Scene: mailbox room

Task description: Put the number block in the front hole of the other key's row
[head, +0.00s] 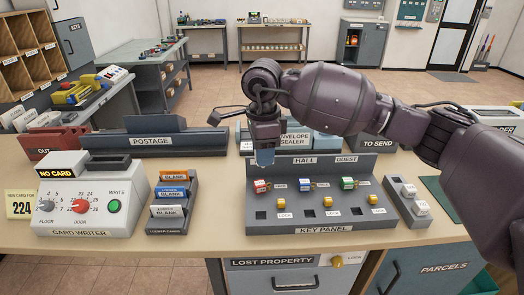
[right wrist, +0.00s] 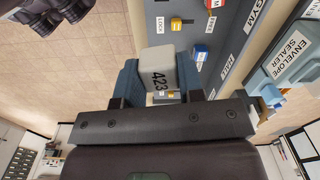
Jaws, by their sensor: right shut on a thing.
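My right gripper (head: 265,157) points down above the back left part of the grey key panel (head: 320,228). In the right wrist view its blue fingers (right wrist: 160,82) are shut on a pale number block (right wrist: 157,57) marked 423. The block is hidden behind the fingers in the head view. The panel carries a red key (head: 261,185), a blue key (head: 305,184) and a green key (head: 348,183), with yellow pieces (head: 327,202) in front and to the right of them. Dark square holes (head: 261,215) lie along the panel's front. My left gripper is not in view.
A grey tray (head: 396,188) with white blocks (head: 421,207) stands right of the panel. The card writer (head: 90,205) and a rack of blank cards (head: 172,205) stand on the left. Clear desk lies between rack and panel. An envelope sealer (head: 295,140) is behind.

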